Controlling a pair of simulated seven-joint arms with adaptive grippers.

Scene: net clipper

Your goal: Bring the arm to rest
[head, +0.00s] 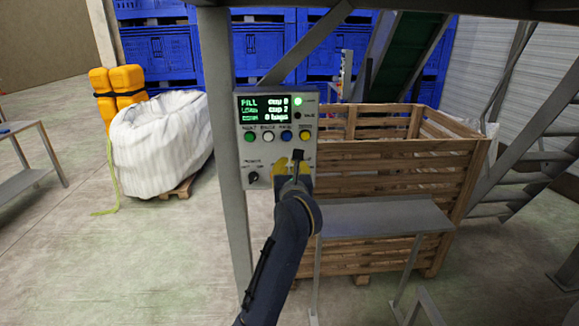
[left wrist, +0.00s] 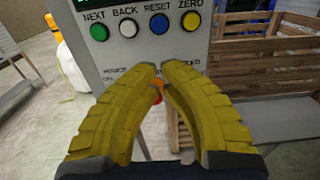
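My left arm reaches up from the bottom of the head view. Its yellow-fingered gripper (head: 292,168) is in front of the lower part of a grey control panel (head: 243,160). In the left wrist view the fingers (left wrist: 160,68) curve together with their tips almost meeting, and nothing shows held between the tips. A small red-orange part (left wrist: 157,92) shows through the gap behind them, partly hidden. The panel has green, white, blue and yellow buttons (left wrist: 159,25) above the fingertips. Whether the fingers touch the panel I cannot tell. My right gripper is in neither view.
The panel is on a grey post (head: 220,130). A slatted wooden crate (head: 400,170) and a grey metal shelf (head: 385,215) stand close on the right. A white bulk bag (head: 160,145) stands left. Blue crates (head: 258,50) are stacked behind.

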